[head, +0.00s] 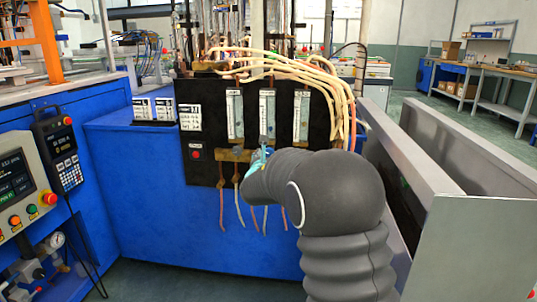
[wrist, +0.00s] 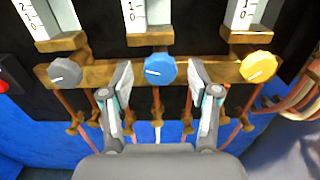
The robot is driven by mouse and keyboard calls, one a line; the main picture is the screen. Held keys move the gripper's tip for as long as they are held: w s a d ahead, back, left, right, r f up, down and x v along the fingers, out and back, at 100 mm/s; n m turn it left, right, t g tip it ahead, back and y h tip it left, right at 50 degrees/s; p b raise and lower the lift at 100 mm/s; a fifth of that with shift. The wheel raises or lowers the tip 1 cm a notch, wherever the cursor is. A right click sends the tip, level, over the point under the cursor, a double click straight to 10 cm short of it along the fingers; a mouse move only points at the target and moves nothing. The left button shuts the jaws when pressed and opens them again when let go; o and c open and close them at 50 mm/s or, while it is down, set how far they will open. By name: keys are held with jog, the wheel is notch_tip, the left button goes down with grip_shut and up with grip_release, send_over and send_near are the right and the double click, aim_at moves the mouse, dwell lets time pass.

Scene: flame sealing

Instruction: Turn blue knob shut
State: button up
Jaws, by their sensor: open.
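The blue knob (wrist: 161,69) sits in the middle of a brass manifold bar (wrist: 112,72) in the wrist view, below the middle flow meter. A white line on its face lies almost level, tilted slightly. My gripper (wrist: 162,80) is open, with one finger on each side of the blue knob and a gap to both sides. I cannot tell how far the fingertips are from the knob in depth. In the head view my arm hides the blue knob, and my gripper (head: 261,160) shows only partly in front of the brass bar.
Thin tubes hang below. Pale hoses (head: 300,68) loop over the black panel (head: 203,170). A metal rail (head: 440,160) stands at the right.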

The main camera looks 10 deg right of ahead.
jog(key=shift+w+d, duration=0.1)
jog(key=shift+w, duration=0.1)
jog(key=c, duration=1.1)
jog(key=shift+c, duration=0.2)
jog(key=shift+f+b, duration=0.15)
jog(key=shift+b, duration=0.5)
